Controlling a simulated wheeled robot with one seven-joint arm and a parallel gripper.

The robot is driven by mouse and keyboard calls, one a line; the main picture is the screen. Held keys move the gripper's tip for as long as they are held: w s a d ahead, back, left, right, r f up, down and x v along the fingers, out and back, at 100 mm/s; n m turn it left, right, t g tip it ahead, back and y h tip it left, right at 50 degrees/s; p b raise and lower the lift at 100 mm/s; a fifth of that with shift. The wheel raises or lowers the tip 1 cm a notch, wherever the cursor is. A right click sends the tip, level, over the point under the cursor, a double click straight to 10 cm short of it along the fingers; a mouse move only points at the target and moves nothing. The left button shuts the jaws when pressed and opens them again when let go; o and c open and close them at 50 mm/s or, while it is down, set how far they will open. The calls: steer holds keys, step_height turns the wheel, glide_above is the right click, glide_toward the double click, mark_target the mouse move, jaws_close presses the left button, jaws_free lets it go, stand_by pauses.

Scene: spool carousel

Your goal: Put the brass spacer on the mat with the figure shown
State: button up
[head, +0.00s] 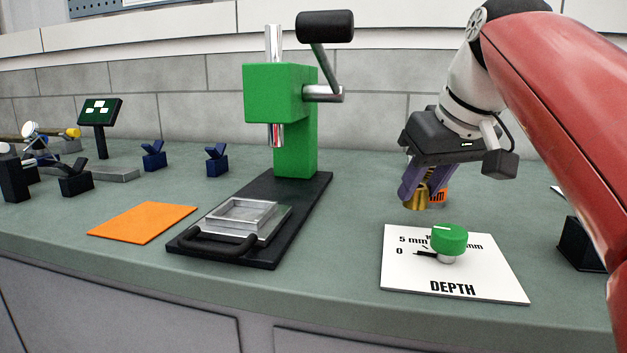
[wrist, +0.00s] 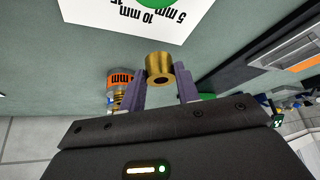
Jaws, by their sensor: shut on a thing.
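My gripper (head: 419,187) is shut on the brass spacer (head: 414,200), a short ring held between purple fingers above the bench, behind the white DEPTH card. In the wrist view the spacer (wrist: 157,64) sits between the fingertips (wrist: 162,82), its dark bore showing. An orange mat (head: 142,222) lies flat and bare at the left front; I see no figure on it. A small screen (head: 100,111) on a post at the back left shows a few white blocks on dark green.
A green press (head: 295,125) stands mid-bench, its black base (head: 290,222) carrying a metal tray (head: 243,219). A green knob (head: 449,237) stands on the DEPTH card (head: 405,278). An orange-labelled part (wrist: 121,79) stands beside my gripper. Small blue V-shaped holders (head: 216,163) stand left of the press.

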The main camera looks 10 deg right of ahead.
steer(key=w+a+p, duration=0.1)
steer(key=w, duration=0.4)
steer(key=w+a+p, duration=0.1)
steer(key=w, duration=0.5)
steer(key=w+a+p, duration=0.1)
steer(key=w, duration=0.5)
steer(key=shift+a+p, duration=0.2)
steer(key=shift+p, duration=0.1)
steer(key=shift+w+f, duration=0.1)
step_height(320, 180, down, 4)
steer(key=shift+r+b, duration=0.25)
steer(key=shift+b, duration=0.6)
steer(key=o, duration=1.2)
steer(key=shift+c, duration=0.2)
